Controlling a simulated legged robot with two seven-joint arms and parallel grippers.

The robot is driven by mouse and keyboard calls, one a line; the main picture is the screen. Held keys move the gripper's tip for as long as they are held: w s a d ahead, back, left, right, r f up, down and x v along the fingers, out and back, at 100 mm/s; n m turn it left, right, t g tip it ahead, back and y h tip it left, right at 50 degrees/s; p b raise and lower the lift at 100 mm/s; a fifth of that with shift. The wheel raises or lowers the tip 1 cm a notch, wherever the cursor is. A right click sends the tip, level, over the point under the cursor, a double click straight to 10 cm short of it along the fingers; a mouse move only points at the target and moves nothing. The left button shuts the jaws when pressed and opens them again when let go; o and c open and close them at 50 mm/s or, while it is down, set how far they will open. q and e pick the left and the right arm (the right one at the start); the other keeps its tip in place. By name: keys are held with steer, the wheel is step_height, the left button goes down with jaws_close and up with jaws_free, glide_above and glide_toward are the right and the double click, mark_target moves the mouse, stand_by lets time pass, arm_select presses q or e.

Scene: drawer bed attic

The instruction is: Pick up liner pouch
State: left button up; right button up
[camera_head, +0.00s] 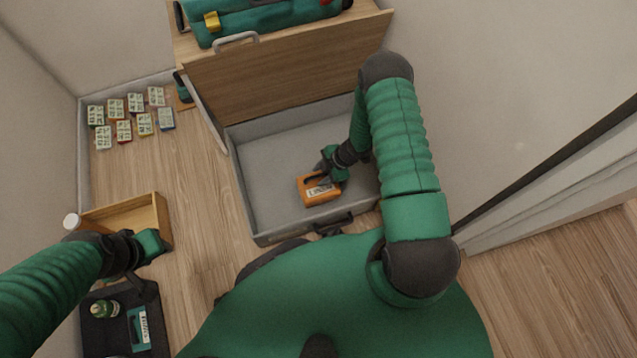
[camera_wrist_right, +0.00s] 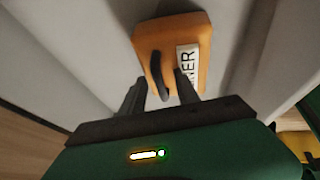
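The liner pouch (camera_head: 318,198) is orange, with a white label and a dark handle. It sits in the grey open drawer, near the drawer's front. In the right wrist view the pouch (camera_wrist_right: 168,36) lies just ahead of the fingers, and its label partly reads "NER". My right gripper (camera_head: 324,172) is over the pouch in the drawer. In the right wrist view my right gripper (camera_wrist_right: 160,92) has its fingers spread, with the dark handle between them; contact cannot be told. My left gripper (camera_head: 152,246) is away at the left, above the floor; its fingers are unclear.
The drawer (camera_head: 262,172) is otherwise empty, with low grey walls around the pouch. A wooden cabinet (camera_head: 290,75) with a teal bag (camera_head: 262,18) on top stands behind it. A wooden box (camera_head: 125,215), a dark case (camera_head: 95,335) and several small packets (camera_head: 123,131) are at left.

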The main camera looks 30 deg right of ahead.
steer(key=shift+r, duration=0.1)
jaws_close()
stand_by(1.3)
